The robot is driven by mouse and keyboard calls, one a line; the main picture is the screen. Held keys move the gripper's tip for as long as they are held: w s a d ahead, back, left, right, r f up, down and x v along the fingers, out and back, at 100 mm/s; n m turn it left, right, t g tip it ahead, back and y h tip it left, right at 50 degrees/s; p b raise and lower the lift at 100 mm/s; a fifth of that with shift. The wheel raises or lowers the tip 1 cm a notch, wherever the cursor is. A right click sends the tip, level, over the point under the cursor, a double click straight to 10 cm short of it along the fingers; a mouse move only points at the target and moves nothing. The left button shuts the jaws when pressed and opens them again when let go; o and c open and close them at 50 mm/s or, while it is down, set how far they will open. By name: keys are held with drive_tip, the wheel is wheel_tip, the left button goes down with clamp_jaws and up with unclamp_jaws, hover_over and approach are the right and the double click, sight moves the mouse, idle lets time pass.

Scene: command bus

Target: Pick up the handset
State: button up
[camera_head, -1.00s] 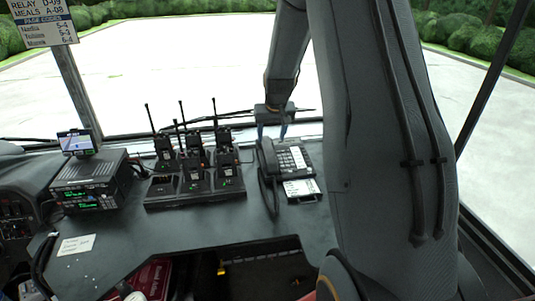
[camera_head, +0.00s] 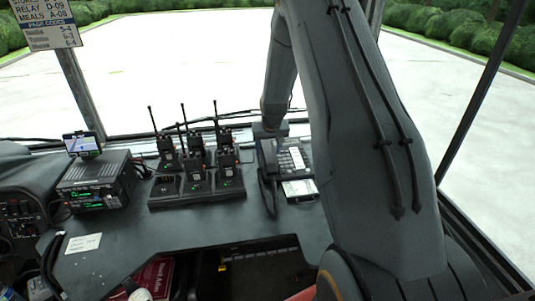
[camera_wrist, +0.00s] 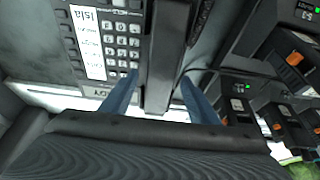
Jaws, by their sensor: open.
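The desk phone (camera_head: 296,168) stands on the dark counter, right of the radio chargers. Its dark handset (camera_head: 268,172) lies along its left side, with a cord beside it. My gripper (camera_head: 270,138) is over the far end of the handset; in the head view its fingers are hard to make out. In the wrist view my gripper (camera_wrist: 155,97) is open, with one blue finger on each side of the handset (camera_wrist: 166,55). I cannot tell whether the fingers touch it. The keypad of the phone (camera_wrist: 121,42) shows to the left.
Several handheld radios stand in a charger rack (camera_head: 198,198) just left of the phone; radios (camera_wrist: 290,55) also show close to the right finger in the wrist view. A radio unit (camera_head: 95,183) sits further left. The windscreen is behind.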

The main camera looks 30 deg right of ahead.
drive_tip(key=shift+f, duration=0.25)
idle(0.5)
